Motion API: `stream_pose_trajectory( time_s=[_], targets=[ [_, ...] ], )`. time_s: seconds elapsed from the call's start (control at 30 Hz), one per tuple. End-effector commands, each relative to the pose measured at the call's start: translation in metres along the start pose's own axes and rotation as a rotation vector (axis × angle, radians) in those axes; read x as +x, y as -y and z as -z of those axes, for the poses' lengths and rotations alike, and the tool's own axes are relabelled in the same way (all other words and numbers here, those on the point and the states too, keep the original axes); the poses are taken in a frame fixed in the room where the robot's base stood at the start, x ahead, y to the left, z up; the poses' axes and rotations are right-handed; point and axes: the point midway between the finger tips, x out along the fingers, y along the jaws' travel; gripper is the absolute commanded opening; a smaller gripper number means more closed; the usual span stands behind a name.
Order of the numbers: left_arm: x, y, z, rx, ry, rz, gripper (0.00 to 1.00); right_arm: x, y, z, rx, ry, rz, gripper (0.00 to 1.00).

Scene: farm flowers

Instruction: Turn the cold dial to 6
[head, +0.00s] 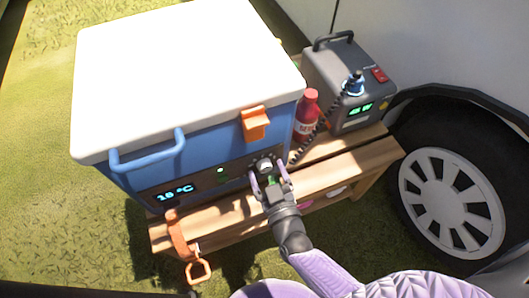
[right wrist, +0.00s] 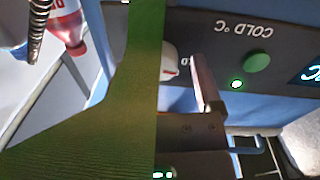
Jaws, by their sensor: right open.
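A blue cooler (head: 205,149) with a white lid stands on a wooden bench. Its front panel has a lit display (head: 174,192) reading about 18 or 19 °C. A pale round dial (head: 265,164) is at the panel's right end. My right gripper (head: 268,180) is open at this dial, its fingers on either side. In the right wrist view, upside down, the white dial (right wrist: 169,62) shows partly between a green-tinted finger and a metal finger; its pointer and scale are hidden. I cannot tell whether the fingers touch it. My left gripper is not in view.
An orange latch (head: 255,124) is above the dial. A red bottle (head: 306,115) and a grey power box (head: 348,85) stand right on the bench (head: 330,172). A vehicle wheel (head: 452,195) is farther right.

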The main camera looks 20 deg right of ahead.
Motion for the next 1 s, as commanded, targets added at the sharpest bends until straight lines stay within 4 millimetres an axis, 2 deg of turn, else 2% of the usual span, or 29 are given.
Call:
stream_pose_trajectory(
  time_s=[0.27, 0.67, 1.0],
  targets=[
    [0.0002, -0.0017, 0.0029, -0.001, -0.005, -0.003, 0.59, -0.0001, 0.0009, 0.0001, 0.000, 0.001, 0.000, 0.83],
    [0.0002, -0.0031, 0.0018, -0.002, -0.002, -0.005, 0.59, -0.0002, 0.0008, -0.0001, 0.000, 0.001, 0.001, 0.00],
    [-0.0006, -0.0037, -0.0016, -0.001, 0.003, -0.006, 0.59, -0.0003, 0.0007, 0.0001, 0.038, 0.004, 0.001, 0.00]
  ],
)
